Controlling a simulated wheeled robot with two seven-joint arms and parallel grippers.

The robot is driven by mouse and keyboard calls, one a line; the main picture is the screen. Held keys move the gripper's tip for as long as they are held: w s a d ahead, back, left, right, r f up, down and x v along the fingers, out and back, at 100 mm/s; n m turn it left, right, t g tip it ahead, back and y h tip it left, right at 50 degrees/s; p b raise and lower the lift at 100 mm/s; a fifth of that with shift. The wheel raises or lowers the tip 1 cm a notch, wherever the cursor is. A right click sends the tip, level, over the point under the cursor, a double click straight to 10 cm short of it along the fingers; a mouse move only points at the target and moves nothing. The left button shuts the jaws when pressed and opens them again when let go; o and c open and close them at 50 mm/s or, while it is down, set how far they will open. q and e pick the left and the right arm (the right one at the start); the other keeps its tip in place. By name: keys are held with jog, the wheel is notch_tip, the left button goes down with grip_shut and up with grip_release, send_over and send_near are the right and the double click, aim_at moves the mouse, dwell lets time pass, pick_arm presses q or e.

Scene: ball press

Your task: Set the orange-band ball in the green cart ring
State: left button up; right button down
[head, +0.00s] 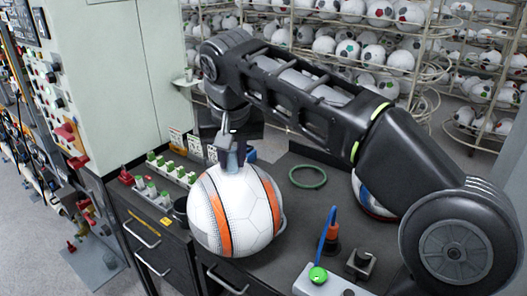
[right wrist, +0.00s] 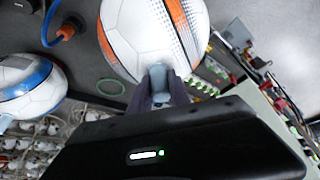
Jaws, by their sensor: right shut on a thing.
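The orange-band ball (head: 262,207) is white with orange stripes edged in dark lines. My right gripper (head: 233,163) reaches down to its top and is shut on it. In the right wrist view the ball (right wrist: 140,35) meets the fingertips (right wrist: 158,77). In the head view the ball overlaps the front edge of the dark worktop; I cannot tell whether it touches it. The green ring (head: 307,186) lies empty on the worktop, right of the ball and behind it. It shows partly in the right wrist view (right wrist: 101,88). My left gripper is not in view.
A blue-band ball (right wrist: 30,92) sits on the worktop, partly behind my right arm in the head view. Green and red switches (head: 172,172) line the left side. Ball racks (head: 345,48) fill the back.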

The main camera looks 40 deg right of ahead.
jog(key=d, duration=0.2)
jog(key=w+d, duration=0.1)
jog(key=d, duration=0.2)
jog(key=w+d, duration=0.1)
jog(key=d, duration=0.2)
jog(key=shift+w, duration=0.2)
jog(key=shift+r, duration=0.1)
jog(key=shift+w+d, duration=0.1)
jog(key=shift+d, duration=0.3)
jog(key=f, duration=0.1)
jog(key=d+f, duration=0.1)
jog(key=d+f+p, duration=0.1)
jog(key=shift+w+f, duration=0.1)
jog(key=shift+w, duration=0.2)
jog(key=shift+f, duration=0.1)
